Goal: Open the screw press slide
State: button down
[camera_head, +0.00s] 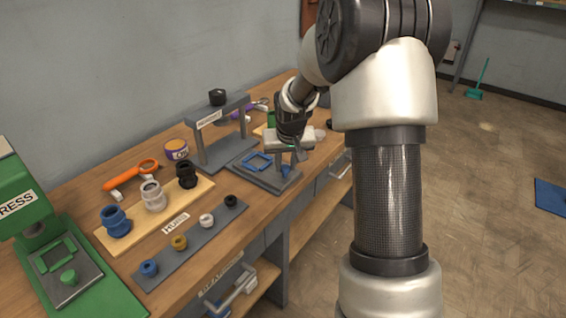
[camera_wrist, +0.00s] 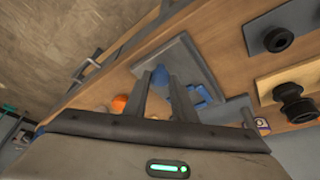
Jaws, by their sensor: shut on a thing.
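The screw press (camera_head: 222,148) is a grey arch with a white label and a black knob on top, standing on the bench. Its flat grey slide (camera_head: 262,178) reaches out in front of the arch and bears a blue square frame (camera_head: 257,162). A blue knob (camera_head: 286,171) sits near the slide's front end. My gripper (camera_head: 287,164) points down over that end. In the wrist view the two dark fingers of my gripper (camera_wrist: 160,84) close on the blue knob (camera_wrist: 160,76), and the slide (camera_wrist: 192,62) lies beneath. The fingers partly hide the knob.
A green press (camera_head: 40,225) stands at the near left. A wooden board (camera_head: 155,213) with several knobs and a grey strip (camera_head: 190,243) with several rings lie left of the slide. An orange tool (camera_head: 131,177) lies behind. Open floor (camera_head: 500,190) is at the right.

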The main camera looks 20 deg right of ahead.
jog(key=c, duration=1.5)
grip_release()
jog(key=shift+o, duration=0.2)
jog(key=p+v, duration=0.2)
jog(key=v, duration=1.5)
jog(key=shift+s+r, duration=0.15)
jog(key=shift+r, duration=0.05)
jog(key=shift+a, duration=0.1)
jog(key=s+a+r+p, duration=0.4)
jog(key=s+r+p, duration=0.1)
jog(key=s+r, duration=0.5)
jog(key=s+a+r+n+p, duration=0.1)
jog(key=s+r+p, duration=0.1)
jog(key=s, duration=0.6)
jog(key=s+a+r+t+p, duration=0.1)
jog(key=s+a+r+p, duration=0.1)
jog(key=s, duration=0.5)
jog(key=shift+s+r+n+y+p, duration=0.3)
jog(key=shift+s+n+p, duration=0.1)
jog(key=shift+p, duration=0.4)
